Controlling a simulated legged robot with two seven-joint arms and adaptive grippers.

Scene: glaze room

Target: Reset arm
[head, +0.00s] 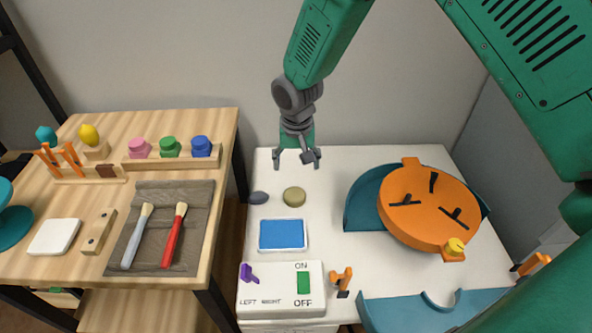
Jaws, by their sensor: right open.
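My right gripper (297,162) hangs pointing down near the back left of the white table (350,163). Its fingers are spread and nothing is between them. It is above or just behind a small olive disc (294,197) and a dark grey oval piece (258,198); its exact height is hard to tell. My left gripper is not in view.
An orange round wheel (430,225) with black slots sits in a teal basin (362,205). A blue-topped pad (283,235) and an ON/OFF switch box (280,290) are at the front left. A wooden table (222,165) holds brushes, colored jars and a white tile (54,237).

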